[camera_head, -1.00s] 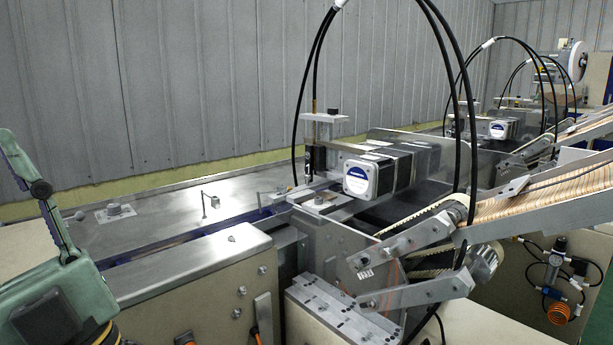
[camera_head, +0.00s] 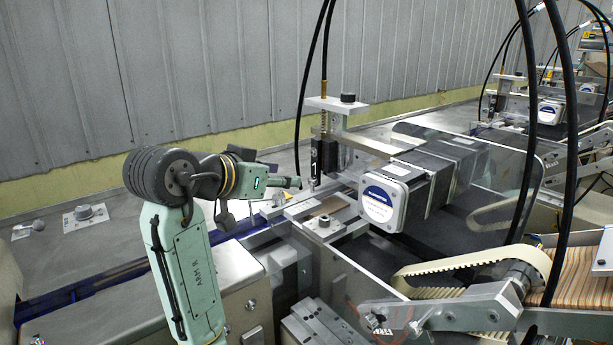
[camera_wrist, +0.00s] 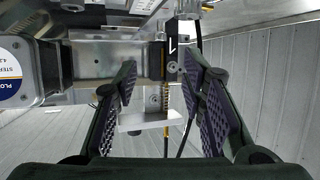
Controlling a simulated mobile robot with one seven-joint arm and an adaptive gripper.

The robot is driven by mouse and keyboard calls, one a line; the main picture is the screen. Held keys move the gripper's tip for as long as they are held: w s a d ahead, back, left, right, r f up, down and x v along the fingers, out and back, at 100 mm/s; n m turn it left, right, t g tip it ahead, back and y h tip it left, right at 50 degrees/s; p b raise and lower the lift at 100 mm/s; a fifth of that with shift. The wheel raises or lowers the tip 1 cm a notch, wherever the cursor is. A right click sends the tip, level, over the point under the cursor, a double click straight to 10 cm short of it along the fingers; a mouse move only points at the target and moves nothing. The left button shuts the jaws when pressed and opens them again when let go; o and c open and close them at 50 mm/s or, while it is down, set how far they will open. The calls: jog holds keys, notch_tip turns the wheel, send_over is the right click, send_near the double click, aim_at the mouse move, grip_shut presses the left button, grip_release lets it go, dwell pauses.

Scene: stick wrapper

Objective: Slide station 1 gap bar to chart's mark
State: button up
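The nearest station carries an upright assembly with a silver top plate (camera_head: 337,103), a spring rod (camera_head: 325,120) and a black block (camera_head: 324,158) with white markings. I cannot tell for sure which part is the gap bar, and I make out no chart. My gripper (camera_head: 295,182) is just left of the black block's lower end, pointing right. In the wrist view, my gripper (camera_wrist: 162,72) has its two pads spread apart. The black block (camera_wrist: 184,38), the rod (camera_wrist: 165,98) and the plate (camera_wrist: 145,122) show beyond and between them. No contact is clear.
A stepper motor (camera_head: 385,200) with a round label sits right of the assembly. Black cables (camera_head: 316,75) arch over the station. A toothed belt (camera_head: 470,265) and stacked wooden sticks (camera_head: 575,275) are at the lower right. A flat metal deck (camera_head: 130,240) lies left.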

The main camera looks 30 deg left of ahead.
aim_at(311, 179)
jog(key=p+x, duration=0.3)
jog(key=x, duration=0.7)
jog(key=shift+w+f, duration=0.15)
jog(key=shift+f, duration=0.05)
grip_shut()
dwell(0.5)
